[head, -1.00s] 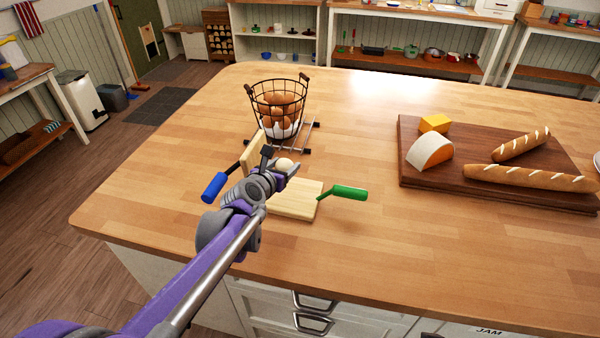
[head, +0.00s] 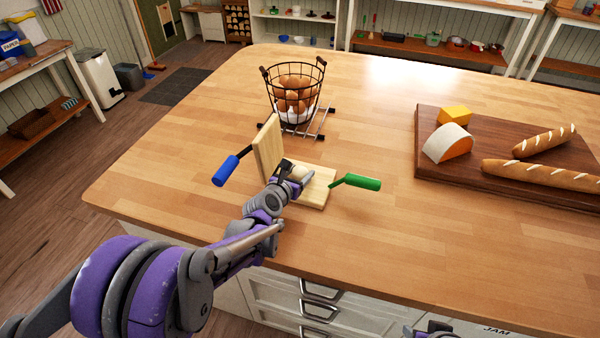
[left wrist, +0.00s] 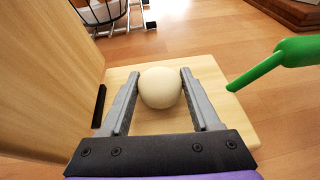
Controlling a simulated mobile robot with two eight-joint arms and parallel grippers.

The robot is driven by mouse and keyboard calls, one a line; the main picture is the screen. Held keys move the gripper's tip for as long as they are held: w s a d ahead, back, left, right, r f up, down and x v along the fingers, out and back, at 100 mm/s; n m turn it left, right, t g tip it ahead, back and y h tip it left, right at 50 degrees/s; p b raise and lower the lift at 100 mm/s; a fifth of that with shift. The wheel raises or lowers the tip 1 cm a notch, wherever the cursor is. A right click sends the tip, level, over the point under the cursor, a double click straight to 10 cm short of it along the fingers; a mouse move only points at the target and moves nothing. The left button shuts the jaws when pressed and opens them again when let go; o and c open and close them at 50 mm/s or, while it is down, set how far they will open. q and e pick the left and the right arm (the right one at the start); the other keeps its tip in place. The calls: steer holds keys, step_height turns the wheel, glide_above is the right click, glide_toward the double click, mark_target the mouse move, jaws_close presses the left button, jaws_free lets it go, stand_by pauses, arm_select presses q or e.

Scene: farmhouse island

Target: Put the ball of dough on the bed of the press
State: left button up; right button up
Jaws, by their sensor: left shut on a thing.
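The ball of dough (head: 299,173) is pale and round. In the left wrist view the dough (left wrist: 160,88) sits between the two fingers of my left gripper (left wrist: 160,74), which is shut on it. The press has a flat pale wooden bed (head: 318,193), a board (head: 267,146) standing upright at its left, a blue handle (head: 226,171) and a green handle (head: 360,182). My left gripper (head: 293,177) is over the bed, low down. I cannot tell whether the dough touches the bed.
A wire basket (head: 268,92) of eggs stands on a metal rack (head: 325,122) behind the press. A dark board (head: 430,172) with cheese and loaves is at the right. The worktop (head: 400,250) right of the press is bare.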

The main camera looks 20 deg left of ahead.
arm_select(q)
steer(key=shift+f, duration=0.1)
steer(key=o, duration=1.4)
steer(key=shift+c, duration=0.2)
steer(key=shift+r, duration=0.2)
steer(key=v, duration=1.2)
steer(key=shift+s+f, duration=0.1)
steer(key=shift+f, duration=0.05)
